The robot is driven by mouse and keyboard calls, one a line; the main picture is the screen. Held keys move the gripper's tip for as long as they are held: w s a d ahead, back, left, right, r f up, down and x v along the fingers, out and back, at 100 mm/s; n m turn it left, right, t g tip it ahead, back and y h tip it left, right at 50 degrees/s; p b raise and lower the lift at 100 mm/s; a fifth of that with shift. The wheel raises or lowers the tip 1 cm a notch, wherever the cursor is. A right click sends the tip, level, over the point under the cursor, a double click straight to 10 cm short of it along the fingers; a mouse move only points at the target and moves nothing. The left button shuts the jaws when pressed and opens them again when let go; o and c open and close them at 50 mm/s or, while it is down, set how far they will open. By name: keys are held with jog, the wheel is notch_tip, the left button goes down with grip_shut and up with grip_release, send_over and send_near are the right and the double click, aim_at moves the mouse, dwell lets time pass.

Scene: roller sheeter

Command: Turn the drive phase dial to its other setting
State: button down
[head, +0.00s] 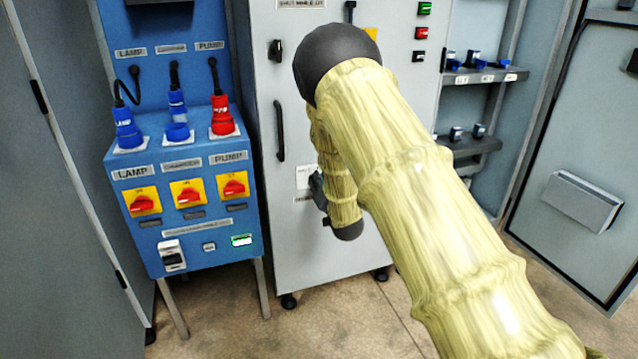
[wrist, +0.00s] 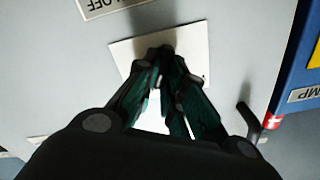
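My gripper (head: 318,190) is at the grey cabinet door, beside a white plate (head: 304,177), and partly hidden by my arm. In the wrist view, the dark green fingers of my gripper (wrist: 167,62) draw close together at their tips over the white plate (wrist: 197,58). A small dark shape shows at the fingertips; I cannot tell whether it is the drive phase dial or part of the fingers. No legible label names the drive phase dial. I cannot tell whether the fingers touch the plate or hold anything.
A blue panel (head: 190,245) on the left has several red knobs on yellow plates, with blue and red plugs (head: 222,116) above. A long black door handle (head: 280,132) and a small black knob (head: 276,50) stick out from the cabinet. Shelves (head: 487,75) stand at right.

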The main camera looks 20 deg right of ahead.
jog(key=shift+n, duration=0.3)
jog(key=n, duration=0.7)
jog(key=n+p, duration=0.1)
jog(key=n, duration=0.3)
jog(key=shift+a, duration=0.35)
jog(key=shift+n, duration=0.3)
jog(key=c, duration=1.5)
grip_release()
jog(key=shift+s, duration=0.1)
jog(key=s, duration=1.1)
jog(key=shift+s+d, duration=0.2)
jog(key=shift+s, duration=0.2)
